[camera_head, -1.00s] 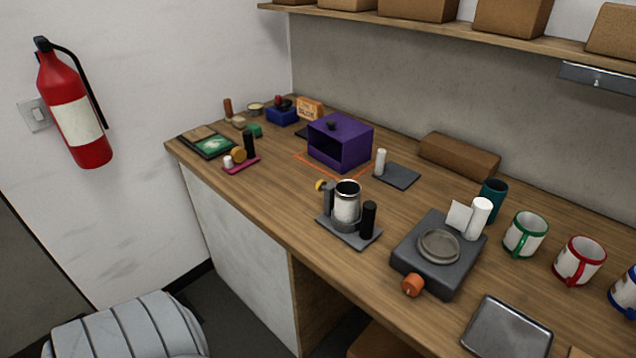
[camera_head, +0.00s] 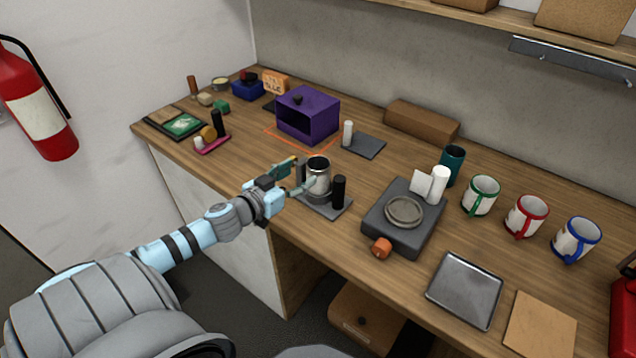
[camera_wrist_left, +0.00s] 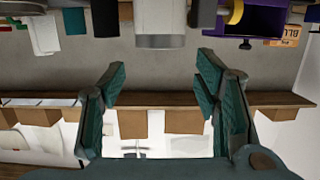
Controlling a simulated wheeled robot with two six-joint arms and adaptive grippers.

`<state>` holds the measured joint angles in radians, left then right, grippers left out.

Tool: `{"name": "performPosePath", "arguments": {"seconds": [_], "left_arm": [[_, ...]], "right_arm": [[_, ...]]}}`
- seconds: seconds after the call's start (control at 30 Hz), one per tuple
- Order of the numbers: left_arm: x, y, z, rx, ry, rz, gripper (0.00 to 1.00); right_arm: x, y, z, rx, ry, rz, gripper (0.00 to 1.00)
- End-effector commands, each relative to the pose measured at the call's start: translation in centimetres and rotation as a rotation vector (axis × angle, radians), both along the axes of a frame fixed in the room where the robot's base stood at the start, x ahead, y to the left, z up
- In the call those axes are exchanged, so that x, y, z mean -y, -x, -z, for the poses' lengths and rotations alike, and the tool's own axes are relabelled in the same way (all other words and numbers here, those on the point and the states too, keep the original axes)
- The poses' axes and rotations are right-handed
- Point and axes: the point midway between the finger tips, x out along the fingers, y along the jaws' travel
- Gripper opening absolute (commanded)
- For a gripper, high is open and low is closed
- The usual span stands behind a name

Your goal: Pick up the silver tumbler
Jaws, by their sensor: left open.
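The silver tumbler (camera_head: 318,172) stands upright in a dark stand (camera_head: 322,205) with a black cylinder beside it, near the table's front edge. My left gripper (camera_head: 299,177) reaches in from the left with its fingers apart, close to the tumbler's left side. In the left wrist view, which is upside down, the tumbler (camera_wrist_left: 160,22) shows at the top centre, in line with the gap between the open fingers (camera_wrist_left: 162,72). I cannot tell whether a finger touches it. The tumbler's lower part is partly hidden in the head view.
A dark scale-like device (camera_head: 390,237) with an orange knob stands right of the stand. A purple box (camera_head: 322,122) and a white cylinder (camera_head: 348,133) are behind. Several mugs and a metal tray (camera_head: 465,290) are further right.

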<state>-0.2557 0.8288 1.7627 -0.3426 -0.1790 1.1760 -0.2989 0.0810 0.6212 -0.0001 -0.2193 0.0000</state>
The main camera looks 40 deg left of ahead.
Motion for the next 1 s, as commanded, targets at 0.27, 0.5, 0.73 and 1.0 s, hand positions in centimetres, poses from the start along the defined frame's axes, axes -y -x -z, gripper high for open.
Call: {"name": "performPosePath", "arguments": {"seconds": [0.27, 0.5, 0.73, 1.0], "left_arm": [[-0.1, -3.6, 1.7, 0.002, -0.002, -0.001, 0.57], [-0.2, -6.1, 2.3, 0.002, 0.0, 0.001, 0.57], [-0.3, -9.2, 2.8, -0.003, -0.002, 0.002, 0.57], [-0.3, -9.1, 2.6, -0.004, -0.004, 0.004, 0.41]], "right_arm": [[0.0, 0.1, 5.4, -0.003, 0.0, 0.0, 1.0], [0.0, 0.2, 7.5, -0.003, 0.0, 0.0, 1.0], [-0.1, 0.2, 8.9, -0.004, -0.001, 0.0, 1.0], [-0.1, 0.2, 8.6, -0.004, -0.001, 0.0, 1.0]]}}
